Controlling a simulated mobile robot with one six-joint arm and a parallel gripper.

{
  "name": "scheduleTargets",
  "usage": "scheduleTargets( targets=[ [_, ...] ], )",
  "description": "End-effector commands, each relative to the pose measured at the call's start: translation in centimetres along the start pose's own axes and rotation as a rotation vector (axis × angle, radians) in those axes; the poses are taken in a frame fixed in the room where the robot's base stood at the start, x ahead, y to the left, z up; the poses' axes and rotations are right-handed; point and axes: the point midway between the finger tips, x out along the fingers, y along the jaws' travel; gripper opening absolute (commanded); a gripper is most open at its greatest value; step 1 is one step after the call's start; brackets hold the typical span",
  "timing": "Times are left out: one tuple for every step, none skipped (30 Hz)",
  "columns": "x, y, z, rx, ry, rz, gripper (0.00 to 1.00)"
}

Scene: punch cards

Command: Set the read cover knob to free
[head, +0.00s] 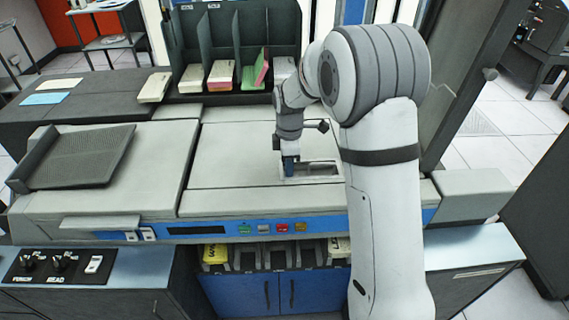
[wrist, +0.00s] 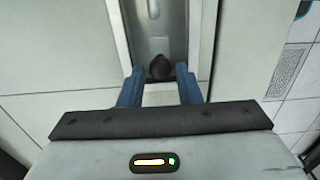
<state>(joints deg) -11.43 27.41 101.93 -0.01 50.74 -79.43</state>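A small dark round knob (wrist: 160,68) sits in a narrow recessed slot in the machine's pale top, which I take for the read cover knob. My gripper (wrist: 158,76) points down at this slot with its two blue fingers apart, one on each side of the knob. I see a gap beside the knob and no clear contact. In the head view my gripper (head: 290,168) is at the left end of the slot (head: 322,169). The knob itself is hidden there. I cannot read any knob setting.
A black panel marked PUNCH and READ (head: 58,266) with switches is at the front left. A dark sloped tray (head: 80,157) stands on the machine's left. Card bins (head: 235,50) rise behind. Coloured buttons (head: 282,227) line the front. The pale cover left of the slot is clear.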

Motion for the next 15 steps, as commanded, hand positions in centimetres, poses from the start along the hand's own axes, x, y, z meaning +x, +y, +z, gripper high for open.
scheduleTargets(
  targets=[
    [0.36, 0.01, 0.09, 0.002, 0.000, 0.000, 0.31],
    [0.51, 0.03, 0.13, 0.003, 0.000, 0.001, 0.31],
    [0.65, 0.04, 0.17, 0.004, 0.000, 0.001, 0.31],
    [0.72, 0.04, 0.20, 0.004, 0.000, 0.001, 0.31],
    [0.76, 0.05, 0.22, 0.005, 0.000, 0.001, 0.31],
    [0.79, 0.06, 0.25, 0.006, 0.000, 0.001, 0.31],
    [0.79, 0.06, 0.27, 0.006, 0.000, 0.001, 0.31],
    [0.79, 0.07, 0.28, 0.006, 0.000, 0.002, 0.31],
    [0.78, 0.07, 0.29, 0.007, 0.000, 0.002, 0.31],
    [0.78, 0.07, 0.30, 0.007, 0.000, 0.002, 0.31],
    [0.77, 0.07, 0.31, 0.007, 0.000, 0.002, 0.31],
    [0.77, 0.07, 0.32, 0.007, 0.000, 0.002, 0.27],
    [0.77, 0.07, 0.32, 0.007, 0.000, 0.002, 0.25],
    [0.77, 0.07, 0.33, 0.007, 0.000, 0.001, 0.23],
    [0.76, 0.08, 0.33, 0.008, 0.000, 0.002, 0.19]
  ],
)
